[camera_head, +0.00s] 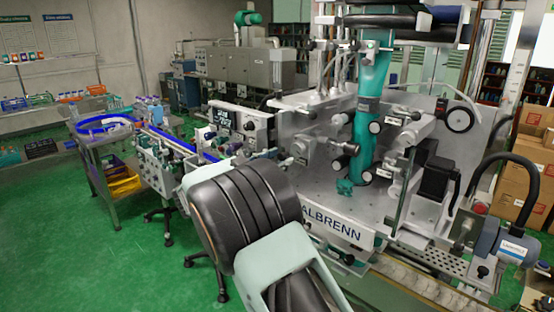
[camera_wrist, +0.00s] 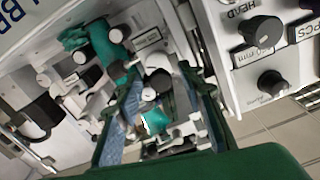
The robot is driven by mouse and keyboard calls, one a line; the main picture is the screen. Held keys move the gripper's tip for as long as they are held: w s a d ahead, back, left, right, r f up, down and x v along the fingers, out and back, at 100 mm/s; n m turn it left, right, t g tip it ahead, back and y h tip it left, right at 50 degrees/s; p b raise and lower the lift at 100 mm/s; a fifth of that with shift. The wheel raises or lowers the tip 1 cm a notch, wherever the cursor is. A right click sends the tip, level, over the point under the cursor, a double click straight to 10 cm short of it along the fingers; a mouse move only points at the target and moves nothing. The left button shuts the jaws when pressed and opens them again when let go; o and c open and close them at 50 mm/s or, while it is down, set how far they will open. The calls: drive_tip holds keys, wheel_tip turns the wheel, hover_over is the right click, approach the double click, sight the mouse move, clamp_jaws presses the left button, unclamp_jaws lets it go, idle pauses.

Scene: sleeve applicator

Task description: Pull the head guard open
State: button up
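The machine head (camera_head: 368,120) is a teal upright column over a steel deck on the sleeve applicator, in the head view. A thin upright grey edge or bar (camera_head: 405,190) stands right of the column; I cannot tell whether it belongs to the head guard. No guard panel shows clearly. In the wrist view my gripper (camera_wrist: 160,88) has its green fingers with bluish pads spread apart. Knobs, grey brackets and a small teal part (camera_wrist: 155,121) show between and beyond them; I cannot tell whether either finger touches anything. My arm hides the gripper in the head view.
A panel with black knobs (camera_wrist: 262,32), marked HEAD, stands right of the fingers. A teal machine part (camera_wrist: 105,52) lies upper left. A blue-edged conveyor (camera_head: 170,140) runs at left. Cartons (camera_head: 525,165) stand at right. Green floor is open at left.

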drive_tip(key=shift+c, duration=0.2)
clamp_jaws()
drive_tip(key=shift+s+a, duration=0.1)
drive_tip(key=shift+s, duration=0.05)
